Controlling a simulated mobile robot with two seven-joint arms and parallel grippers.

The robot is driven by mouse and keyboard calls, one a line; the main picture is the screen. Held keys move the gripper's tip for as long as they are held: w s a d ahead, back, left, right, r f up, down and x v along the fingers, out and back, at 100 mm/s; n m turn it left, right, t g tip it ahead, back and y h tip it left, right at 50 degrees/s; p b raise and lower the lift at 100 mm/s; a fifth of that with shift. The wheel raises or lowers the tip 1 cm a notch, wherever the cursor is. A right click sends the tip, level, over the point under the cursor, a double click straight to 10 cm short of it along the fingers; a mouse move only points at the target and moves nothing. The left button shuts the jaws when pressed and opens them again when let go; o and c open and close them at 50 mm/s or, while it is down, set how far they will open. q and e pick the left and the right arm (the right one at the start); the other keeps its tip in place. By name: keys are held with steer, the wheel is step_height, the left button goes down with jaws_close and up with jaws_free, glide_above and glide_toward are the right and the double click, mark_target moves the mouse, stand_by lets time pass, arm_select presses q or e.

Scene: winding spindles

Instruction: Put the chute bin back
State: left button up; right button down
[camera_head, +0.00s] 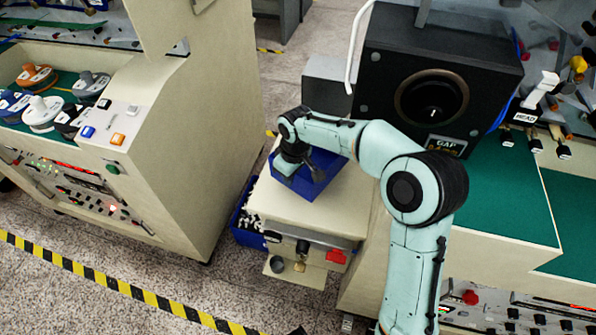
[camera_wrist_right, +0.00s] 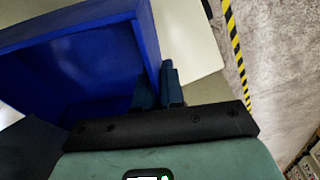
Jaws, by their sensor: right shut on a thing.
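A blue open box, which looks like the chute bin (camera_head: 330,165), is on or just above the cream top of a low cabinet (camera_head: 285,215). The arm partly covers it, and I cannot tell whether it touches the top. My right gripper (camera_head: 312,172) reaches down at the bin and is shut on its wall. In the right wrist view, the bin (camera_wrist_right: 85,62) fills the upper left, with its wall between the dark blue fingers (camera_wrist_right: 158,90). Its inside looks empty where visible. My left gripper is not in view.
A second blue bin (camera_head: 245,232) with small pale and dark pieces stands low beside the cabinet. A black box with a round dial (camera_head: 430,95) rises behind my arm. A cream machine with spools (camera_head: 190,160) stands left. Speckled floor with striped tape (camera_head: 120,287) lies in front.

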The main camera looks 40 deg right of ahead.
steer(key=d, duration=0.1)
steer(key=w+d, duration=0.1)
steer(key=d, duration=0.1)
steer(key=shift+w+d, duration=0.15)
steer(key=shift+w, duration=0.05)
steer(key=shift+d+f, duration=0.1)
steer(key=shift+f, duration=1.65)
steer(key=shift+f, duration=0.1)
steer(key=c, duration=1.2)
jaws_free()
steer(key=shift+f, duration=0.1)
steer(key=shift+c, duration=0.2)
steer(key=shift+r, duration=0.2)
step_height(320, 180, up, 12)
steer(key=s+p, duration=0.1)
steer(key=shift+s+d, duration=0.15)
